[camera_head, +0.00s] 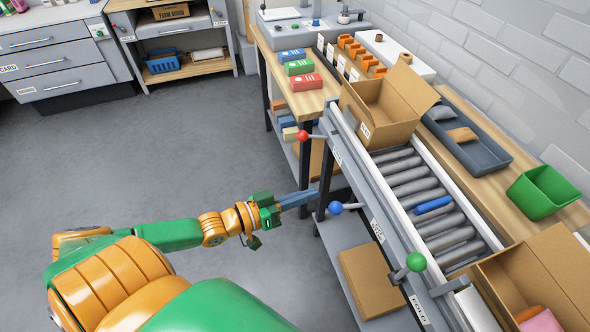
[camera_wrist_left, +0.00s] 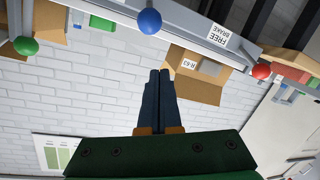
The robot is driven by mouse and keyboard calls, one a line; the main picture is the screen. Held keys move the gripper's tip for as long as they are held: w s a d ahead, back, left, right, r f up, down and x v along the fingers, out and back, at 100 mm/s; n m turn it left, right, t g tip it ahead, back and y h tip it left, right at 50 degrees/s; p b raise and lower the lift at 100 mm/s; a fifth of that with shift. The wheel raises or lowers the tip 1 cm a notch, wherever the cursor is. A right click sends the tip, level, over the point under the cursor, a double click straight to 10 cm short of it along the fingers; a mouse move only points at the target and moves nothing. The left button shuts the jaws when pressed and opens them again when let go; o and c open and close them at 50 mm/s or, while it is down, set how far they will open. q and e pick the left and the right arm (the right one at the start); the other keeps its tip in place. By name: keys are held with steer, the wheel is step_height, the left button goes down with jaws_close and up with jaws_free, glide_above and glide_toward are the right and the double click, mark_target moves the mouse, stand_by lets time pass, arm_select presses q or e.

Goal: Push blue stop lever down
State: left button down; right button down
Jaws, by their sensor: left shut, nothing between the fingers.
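The blue stop lever has a round blue knob (camera_head: 336,208) on a short grey rod, sticking out from the side rail of the roller conveyor (camera_head: 412,187). The knob also shows at the top of the left wrist view (camera_wrist_left: 150,21). My left gripper (camera_head: 314,193) is shut and empty. Its dark blue fingers point toward the conveyor, with their tips just up and left of the knob in the head view. In the left wrist view the closed fingertips (camera_wrist_left: 160,73) are apart from the knob in the picture. Contact is not visible. My right gripper is not in view.
A red-knobbed lever (camera_head: 303,135) and a green-knobbed lever (camera_head: 416,262) flank the blue one on the same rail. An open cardboard box (camera_head: 385,105) stands on the rollers. A flat box (camera_head: 368,280) lies on the shelf below. The floor at left is clear.

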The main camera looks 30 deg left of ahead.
arm_select(q)
steer(key=v, duration=0.3)
steer(key=shift+s, duration=0.15)
steer(key=shift+s, duration=0.1)
steer(key=s+a+f+g+y, duration=0.2)
steer(key=s+a+f, duration=0.1)
steer(key=f, duration=0.5)
steer(key=s+a+f+g+y, duration=0.2)
steer(key=f+y, duration=0.1)
steer(key=f, duration=0.5)
steer(key=s+a+f+g+y, duration=0.2)
steer(key=s+a+f, duration=0.1)
steer(key=f, duration=0.5)
steer(key=s+d+f+g, duration=0.3)
steer(key=s+d+f, duration=0.2)
steer(key=s, duration=0.4)
steer(key=s+d+f+m+g, duration=0.1)
steer(key=s+d+f+g, duration=0.3)
steer(key=s, duration=0.6)
step_height(320, 180, down, 3)
steer(key=shift+d+r+g+y, duration=0.1)
steer(key=shift+d+g+y, duration=0.25)
steer(key=shift+d, duration=0.5)
